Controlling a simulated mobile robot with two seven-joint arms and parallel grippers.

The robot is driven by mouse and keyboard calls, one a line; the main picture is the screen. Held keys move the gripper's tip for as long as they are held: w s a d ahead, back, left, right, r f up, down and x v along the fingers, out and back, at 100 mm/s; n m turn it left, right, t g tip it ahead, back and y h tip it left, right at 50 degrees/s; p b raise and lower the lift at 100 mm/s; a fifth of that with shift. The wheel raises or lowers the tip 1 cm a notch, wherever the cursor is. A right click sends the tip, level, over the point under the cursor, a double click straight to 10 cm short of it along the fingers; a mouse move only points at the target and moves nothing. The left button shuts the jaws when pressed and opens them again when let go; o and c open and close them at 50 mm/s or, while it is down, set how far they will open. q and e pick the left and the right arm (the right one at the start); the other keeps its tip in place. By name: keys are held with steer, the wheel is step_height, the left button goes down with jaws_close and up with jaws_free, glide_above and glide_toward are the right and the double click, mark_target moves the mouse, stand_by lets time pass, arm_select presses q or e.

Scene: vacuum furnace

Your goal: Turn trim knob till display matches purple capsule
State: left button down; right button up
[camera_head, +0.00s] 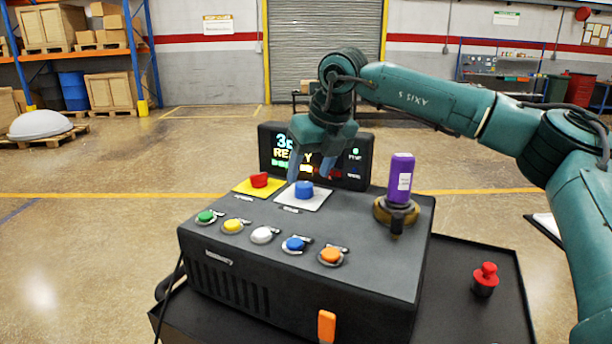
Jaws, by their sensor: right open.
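The purple capsule (401,178) with a white label stands upright in a brass-and-dark round holder (380,211) at the console's right rear. The dark display (270,152) stands behind the console top; its lit text starts "3D" and "READY", and my right gripper hides part of it. A blue round knob or button (304,188) sits on a white plate. My right gripper (311,172) points down at this blue part, open, its fingers close to it; contact cannot be told. Which control is the trim knob cannot be read. My left gripper is not in view.
A red button (259,180) on a yellow plate is left of the blue one. Several coloured buttons (262,235) line the front of the console (351,265). A red-topped part (485,279) stands on the black cart (457,303) at right. An orange tab (326,326) is at the front.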

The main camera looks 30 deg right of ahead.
mark_target(305, 185)
steer(key=x, duration=0.2)
steer(key=shift+w+f, duration=0.1)
steer(key=shift+f, duration=0.15)
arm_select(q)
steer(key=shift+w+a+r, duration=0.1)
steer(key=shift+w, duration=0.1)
arm_select(e)
steer(key=shift+w+a+f, duration=0.1)
steer(key=shift+w+f, duration=0.1)
steer(key=shift+f, duration=0.3)
steer(key=shift+c, duration=0.5)
